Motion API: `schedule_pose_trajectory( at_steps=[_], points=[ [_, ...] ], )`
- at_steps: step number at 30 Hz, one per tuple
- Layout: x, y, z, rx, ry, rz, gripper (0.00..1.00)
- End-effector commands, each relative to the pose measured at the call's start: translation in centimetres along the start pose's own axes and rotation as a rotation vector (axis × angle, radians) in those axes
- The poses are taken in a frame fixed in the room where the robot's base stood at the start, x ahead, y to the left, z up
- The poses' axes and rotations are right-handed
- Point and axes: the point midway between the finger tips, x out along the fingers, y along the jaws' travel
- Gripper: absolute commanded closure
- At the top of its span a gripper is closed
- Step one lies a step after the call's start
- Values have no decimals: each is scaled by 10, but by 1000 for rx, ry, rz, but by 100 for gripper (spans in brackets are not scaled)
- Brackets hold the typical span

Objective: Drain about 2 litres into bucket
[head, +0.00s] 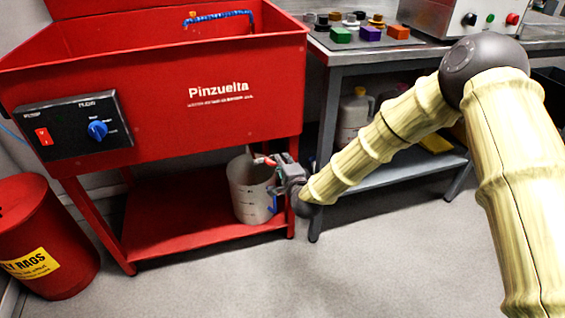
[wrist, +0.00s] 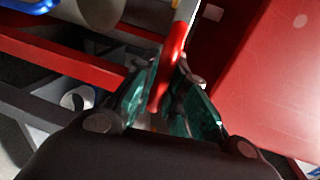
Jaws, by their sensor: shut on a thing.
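The pale bucket (head: 248,192) with dark level marks stands upright on the red lower shelf of the washer, under its tank. My gripper (head: 277,165) is at the bucket's upper right, in front of its rim. A valve lever with a red grip (head: 266,160) shows at the fingers. In the wrist view the green-padded fingers (wrist: 165,88) are shut on the red lever grip (wrist: 171,68), whose bare metal part runs up out of the frame. The drain outlet and the liquid level in the bucket are hidden.
The red Pinzuelta washer tank (head: 190,125) stands above, with a control panel (head: 75,130) on its front. A red rag bin (head: 45,245) stands at left. A metal bench (head: 345,58) with coloured blocks stands at right. The floor in front is clear.

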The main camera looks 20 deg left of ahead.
Motion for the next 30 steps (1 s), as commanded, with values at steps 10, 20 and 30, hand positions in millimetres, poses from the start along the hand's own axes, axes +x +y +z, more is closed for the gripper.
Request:
schedule_pose_trajectory(
  at_steps=[10, 20, 30],
  points=[
    [2, 11, 0, 115, -19, 2, 100],
    [4, 26, 5, 289, -53, 2, 100],
    [5, 29, 6, 341, -64, 1, 100]
  ],
)
